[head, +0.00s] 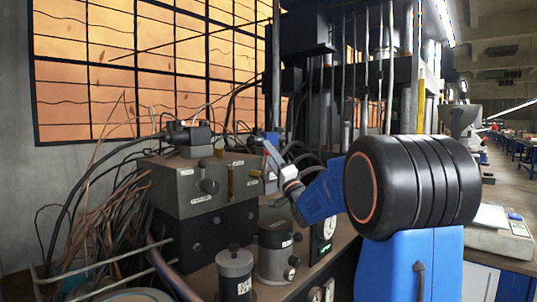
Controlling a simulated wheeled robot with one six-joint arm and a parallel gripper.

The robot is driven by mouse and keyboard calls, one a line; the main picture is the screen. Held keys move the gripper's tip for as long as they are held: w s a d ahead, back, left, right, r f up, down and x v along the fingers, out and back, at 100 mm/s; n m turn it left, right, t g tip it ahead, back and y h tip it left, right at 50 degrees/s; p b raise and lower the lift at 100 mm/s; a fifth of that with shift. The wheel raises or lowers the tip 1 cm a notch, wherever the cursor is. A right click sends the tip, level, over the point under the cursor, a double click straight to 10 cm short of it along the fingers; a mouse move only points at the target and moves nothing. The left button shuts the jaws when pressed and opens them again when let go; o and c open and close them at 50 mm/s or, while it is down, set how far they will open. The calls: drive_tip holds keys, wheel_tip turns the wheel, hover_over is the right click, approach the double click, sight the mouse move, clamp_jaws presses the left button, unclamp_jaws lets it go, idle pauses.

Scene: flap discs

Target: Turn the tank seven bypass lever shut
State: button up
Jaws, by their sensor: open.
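A grey valve block (178,188) with small white labels sits on a black base left of centre. My gripper (280,186) is at the end of my blue and black arm, near the block's right end. It looks open, with nothing seen between its fingers. My arm and gripper hide part of what is behind them.
Loose cables (105,200) hang at the left. A white scale-like device (500,235) is at the right.

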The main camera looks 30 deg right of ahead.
drive_tip(key=s+d+f, duration=0.1)
drive_tip(key=s+d, duration=0.1)
drive_tip(key=s, duration=1.1)
drive_tip(key=shift+s+f, duration=0.25)
drive_tip(key=shift+s, duration=0.05)
